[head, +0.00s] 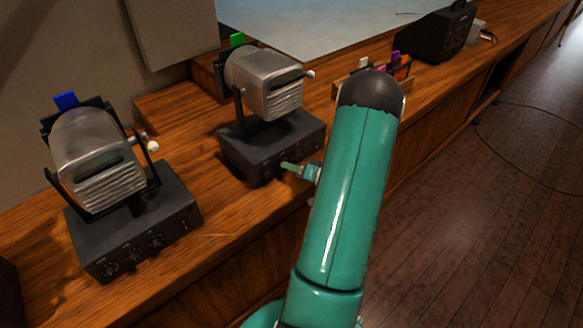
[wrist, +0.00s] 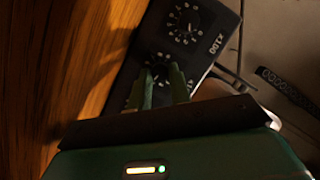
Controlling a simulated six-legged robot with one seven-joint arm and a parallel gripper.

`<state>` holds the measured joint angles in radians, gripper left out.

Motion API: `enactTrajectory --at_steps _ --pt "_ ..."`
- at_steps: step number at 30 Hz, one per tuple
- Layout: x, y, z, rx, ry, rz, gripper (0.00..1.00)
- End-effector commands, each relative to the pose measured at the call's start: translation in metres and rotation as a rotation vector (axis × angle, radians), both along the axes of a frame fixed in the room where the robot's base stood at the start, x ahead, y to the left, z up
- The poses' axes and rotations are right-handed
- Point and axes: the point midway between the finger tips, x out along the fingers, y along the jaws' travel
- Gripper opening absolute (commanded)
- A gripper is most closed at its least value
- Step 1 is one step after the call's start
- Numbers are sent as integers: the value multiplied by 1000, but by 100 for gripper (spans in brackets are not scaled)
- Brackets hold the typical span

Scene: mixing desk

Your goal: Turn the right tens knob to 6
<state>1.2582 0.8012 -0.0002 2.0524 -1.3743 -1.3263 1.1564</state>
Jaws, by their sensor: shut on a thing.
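The right control box (head: 268,146), black with knobs along its front, stands on the wooden desk under a metal lamp-like head. My gripper (head: 288,167) is at its front face. In the wrist view, the fingers of my gripper (wrist: 160,80) are shut on a knob (wrist: 160,72), which they mostly hide. White dial marks show around that knob, but I cannot read its setting. Another knob (wrist: 190,23) with a numbered dial shows fully above it on the black panel, with tilted white lettering beside it.
A similar left box (head: 135,238) with several front knobs stands nearer, under a head with a blue tab (head: 66,101). A green tab (head: 237,40) tops the right head (head: 265,82). A black case (head: 435,35) stands farther along the desk. The floor (head: 470,210) at the right is mostly clear.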

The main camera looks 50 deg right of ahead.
Motion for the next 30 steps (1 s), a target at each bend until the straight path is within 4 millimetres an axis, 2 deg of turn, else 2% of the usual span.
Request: enactTrajectory --at_steps 9,20,21,24,30 --pt "3 -1 2 71 -22 2 0" --pt "3 -1 2 74 -23 1 0" --pt "3 -1 2 74 -23 1 22" --pt "2 -1 1 75 -23 0 41" --pt "1 -1 0 75 -20 0 42"
